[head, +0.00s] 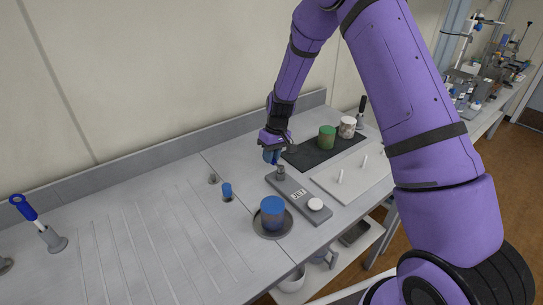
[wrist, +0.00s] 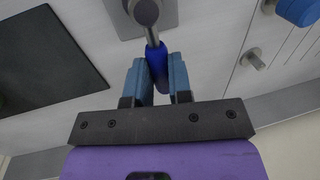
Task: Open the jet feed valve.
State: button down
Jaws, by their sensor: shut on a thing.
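The jet feed valve stands on a grey plate marked "JET" (head: 298,194) on the bench. In the wrist view it is a metal lever (wrist: 149,28) with a blue handle (wrist: 158,62), rising from the grey plate (wrist: 123,18). My gripper (head: 272,157) is over the back end of the plate. In the wrist view my gripper (wrist: 158,84) has its two blue-grey fingers on either side of the blue handle, shut on it. In the head view the gripper mostly hides the handle; the metal pivot (head: 281,171) shows below.
A white round button (head: 315,204) is on the plate's front end. A blue cup (head: 272,207) stands in a dark dish close by. A blue-topped peg (head: 227,190) is left. A green cup (head: 327,137) stands on a dark mat (head: 308,155) behind. A white board (head: 340,186) lies right.

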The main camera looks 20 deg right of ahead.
jog(key=n, duration=0.1)
jog(key=a+n, duration=0.1)
jog(key=shift+s+a+n, duration=0.15)
jog(key=shift+s+n, duration=0.05)
jog(key=shift+n, duration=0.2)
jog(key=n, duration=0.2)
jog(key=s+a+n+g, duration=0.1)
jog(key=shift+a+n+h, duration=0.15)
jog(key=shift+n+h, duration=0.15)
jog(key=shift+n, duration=0.1)
jog(key=s+n, duration=0.1)
jog(key=n, duration=0.1)
jog(key=s+a+n, duration=0.1)
jog(key=n, duration=0.1)
jog(key=shift+h, duration=0.4)
jog(key=shift+s+a+n, duration=0.1)
jog(key=shift+s+n, duration=0.2)
jog(key=shift+n, duration=0.45)
jog(key=shift+s+a+n, duration=0.1)
jog(key=shift+s+n, duration=0.2)
jog(key=shift+n, duration=0.45)
jog(key=shift+h, duration=0.3)
jog(key=c, duration=1)
grip_release()
jog(key=shift+c, duration=0.2)
